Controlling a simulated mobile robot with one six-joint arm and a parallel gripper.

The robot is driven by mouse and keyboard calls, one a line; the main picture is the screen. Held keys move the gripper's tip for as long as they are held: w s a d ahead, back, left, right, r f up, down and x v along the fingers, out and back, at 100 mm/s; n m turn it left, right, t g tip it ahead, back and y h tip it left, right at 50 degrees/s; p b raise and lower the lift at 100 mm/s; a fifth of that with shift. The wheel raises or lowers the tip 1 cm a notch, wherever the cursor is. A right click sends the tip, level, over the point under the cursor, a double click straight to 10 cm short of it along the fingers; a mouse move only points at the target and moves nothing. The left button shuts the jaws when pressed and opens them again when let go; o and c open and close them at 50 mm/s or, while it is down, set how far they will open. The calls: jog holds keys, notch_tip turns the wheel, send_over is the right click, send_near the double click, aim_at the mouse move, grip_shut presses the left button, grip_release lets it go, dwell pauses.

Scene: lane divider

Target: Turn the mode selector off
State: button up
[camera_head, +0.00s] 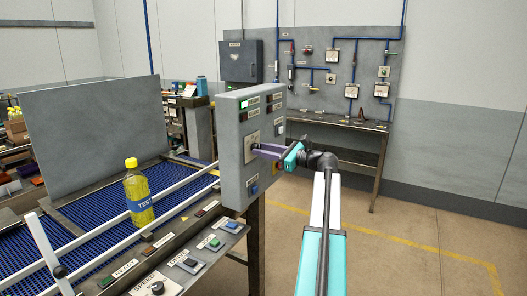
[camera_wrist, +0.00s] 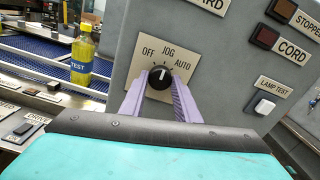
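The mode selector (camera_wrist: 160,77) is a round black knob on a pale plate marked OFF, JOG and AUTO. Its white pointer mark points up, toward JOG. The plate (camera_head: 252,147) shows in the head view on the grey control box, partly hidden by my gripper. My gripper (camera_head: 258,150) is at the front of the box. In the wrist view its two purple fingers (camera_wrist: 160,82) stand apart, one at each side of the knob, with their tips close to its edges. I cannot tell whether they press on it.
A bottle of yellow liquid (camera_head: 138,192) stands upright by the blue conveyor (camera_head: 90,212) to the left. A lamp test button (camera_wrist: 264,106) and dark square lamps (camera_wrist: 279,11) sit right of the selector. Open floor (camera_head: 400,240) lies to the right.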

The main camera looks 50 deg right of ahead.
jog(key=shift+c, duration=1.3)
jog(key=shift+f+n+b, duration=0.1)
jog(key=shift+n+b, duration=3.7)
jog(key=shift+n, duration=0.8)
jog(key=o, duration=1)
